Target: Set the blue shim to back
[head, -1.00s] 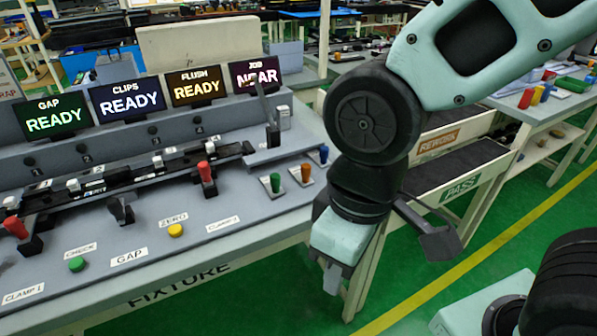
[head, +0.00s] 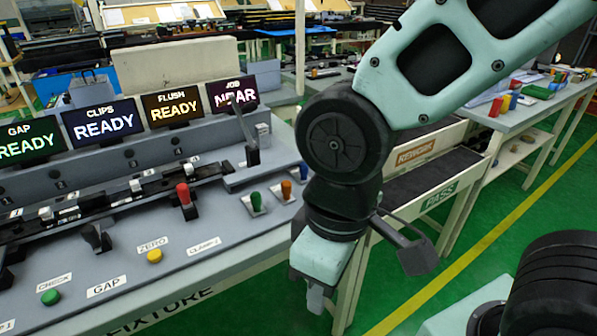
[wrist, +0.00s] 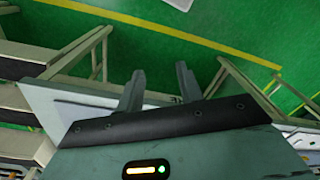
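A small blue knob (head: 303,170), which I take as the blue shim, stands at the right end of the fixture bench in the head view, partly hidden by my arm. An orange knob (head: 287,188) and a green knob (head: 256,201) are beside it, each on a pale plate. My gripper (head: 315,298) hangs pointing down in front of the bench's right edge, apart from the knobs. In the wrist view my gripper (wrist: 160,88) has its two fingers apart with nothing between them. The knobs cannot be made out in the wrist view.
A red-handled clamp (head: 184,195), a yellow button (head: 154,256) and a green button (head: 50,297) are on the bench (head: 215,225). A PASS chute (head: 438,198) is at right. Green floor is open at front right.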

